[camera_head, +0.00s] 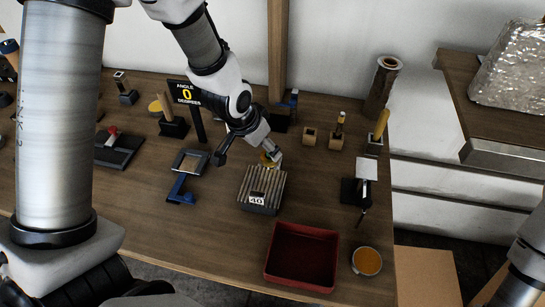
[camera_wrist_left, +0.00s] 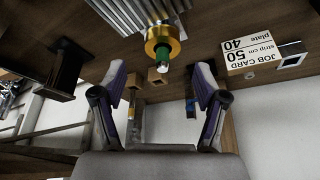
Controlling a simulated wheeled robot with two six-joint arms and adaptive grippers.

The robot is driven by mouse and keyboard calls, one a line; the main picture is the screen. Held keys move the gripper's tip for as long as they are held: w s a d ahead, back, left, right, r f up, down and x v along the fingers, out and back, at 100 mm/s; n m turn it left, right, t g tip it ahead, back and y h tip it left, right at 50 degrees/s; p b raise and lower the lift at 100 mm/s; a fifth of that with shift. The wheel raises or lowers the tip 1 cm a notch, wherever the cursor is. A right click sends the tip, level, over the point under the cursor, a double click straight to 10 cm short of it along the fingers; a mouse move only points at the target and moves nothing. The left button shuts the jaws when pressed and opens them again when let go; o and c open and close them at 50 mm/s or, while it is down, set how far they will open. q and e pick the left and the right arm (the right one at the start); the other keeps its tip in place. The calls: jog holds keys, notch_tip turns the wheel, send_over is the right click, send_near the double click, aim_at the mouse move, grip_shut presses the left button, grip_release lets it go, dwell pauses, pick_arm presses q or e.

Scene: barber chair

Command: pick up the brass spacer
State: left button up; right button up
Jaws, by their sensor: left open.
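The brass spacer (camera_wrist_left: 163,44) is a gold ring in the left wrist view, beside the end of the ridged metal block (camera_wrist_left: 130,12). A green-and-white tip (camera_wrist_left: 163,57) shows at its centre; I cannot tell whether it passes through the ring. In the head view the spacer (camera_head: 268,159) is a small yellow patch, partly hidden by the gripper. My left gripper (camera_wrist_left: 160,77) is open, its fingers apart on either side of the view, with the ring ahead between them. Nothing is held. My right gripper is out of view; only part of that arm shows at the lower right.
The ridged block (camera_head: 262,190) bears a 40 label. A red tray (camera_head: 302,284) and a cup of amber contents (camera_head: 367,261) stand at the front right. Blue and black fixtures lie left of the block. Small wooden blocks (camera_head: 310,137) stand behind. A job card (camera_wrist_left: 255,50) shows nearby.

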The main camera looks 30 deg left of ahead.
aim_at(267, 154)
pick_arm(q)
jog(key=x, duration=0.2)
jog(key=p+x, duration=0.1)
jog(key=x, duration=0.1)
jog(key=shift+w+a+f, duration=0.1)
jog(key=shift+a+f, duration=0.05)
jog(key=shift+f, duration=0.25)
jog(key=shift+w+f, duration=0.4)
jog(key=shift+f, duration=0.05)
jog(key=shift+s+r, duration=0.1)
jog(key=shift+s, duration=0.05)
jog(key=c, duration=1.2)
jog(key=shift+r, duration=0.3)
notch_tip(267, 154, up, 4)
jog(key=shift+f+p, duration=0.1)
jog(key=shift+p, duration=0.2)
notch_tip(267, 154, up, 6)
jog(key=p, duration=0.3)
jog(key=shift+f, duration=0.15)
jog(key=shift+f, duration=0.1)
